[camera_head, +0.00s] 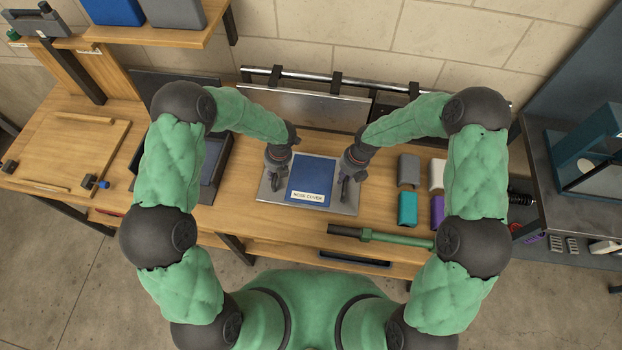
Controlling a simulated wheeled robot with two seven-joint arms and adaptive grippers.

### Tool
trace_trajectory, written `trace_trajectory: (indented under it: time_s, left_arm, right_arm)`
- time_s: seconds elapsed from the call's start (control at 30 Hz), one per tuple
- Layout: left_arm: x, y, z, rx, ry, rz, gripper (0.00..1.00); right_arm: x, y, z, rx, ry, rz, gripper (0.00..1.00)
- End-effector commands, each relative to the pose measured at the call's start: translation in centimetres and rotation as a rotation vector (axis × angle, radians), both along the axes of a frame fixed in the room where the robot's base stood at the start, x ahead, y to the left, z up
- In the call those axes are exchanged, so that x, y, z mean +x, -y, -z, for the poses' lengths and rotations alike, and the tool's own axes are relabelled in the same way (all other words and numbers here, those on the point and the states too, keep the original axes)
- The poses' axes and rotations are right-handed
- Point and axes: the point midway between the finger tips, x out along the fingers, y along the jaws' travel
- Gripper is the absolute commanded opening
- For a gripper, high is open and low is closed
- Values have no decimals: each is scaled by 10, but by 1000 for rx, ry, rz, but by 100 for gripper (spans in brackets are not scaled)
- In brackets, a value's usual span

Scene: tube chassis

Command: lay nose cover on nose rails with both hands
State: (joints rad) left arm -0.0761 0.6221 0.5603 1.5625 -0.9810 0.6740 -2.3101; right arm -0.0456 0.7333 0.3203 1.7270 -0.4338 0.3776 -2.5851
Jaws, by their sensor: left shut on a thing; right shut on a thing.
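The nose cover is a flat grey plate with a blue panel (312,176) and a label reading "NOSE COVER". It is over the middle of the wooden bench; whether it touches the bench top I cannot tell. My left gripper (275,182) is shut on its left side. My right gripper (344,188) is shut on its right side. The fingers are small and partly hidden by my wrists. I cannot pick out the nose rails with certainty.
A dark tray (212,190) lies left of the cover, partly behind my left arm. A wooden board (68,150) lies further left. A green-handled tool (385,237) lies at the front right, near grey (408,170) and teal (407,208) blocks. A metal panel (310,110) stands behind.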

Motion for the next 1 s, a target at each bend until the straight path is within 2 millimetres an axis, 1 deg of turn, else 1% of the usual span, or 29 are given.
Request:
trace_trajectory:
  time_s: [0.27,0.47,1.0]
  left_arm:
    - [1,0,-1,0,2,-1,0]
    - [1,0,-7,0,2,-1,0]
    - [1,0,-46,0,2,-1,0]
  right_arm:
    - [0,0,-1,0,1,0,0]
    - [0,0,-6,0,1,0,0]
    - [1,0,-45,0,1,0,0]
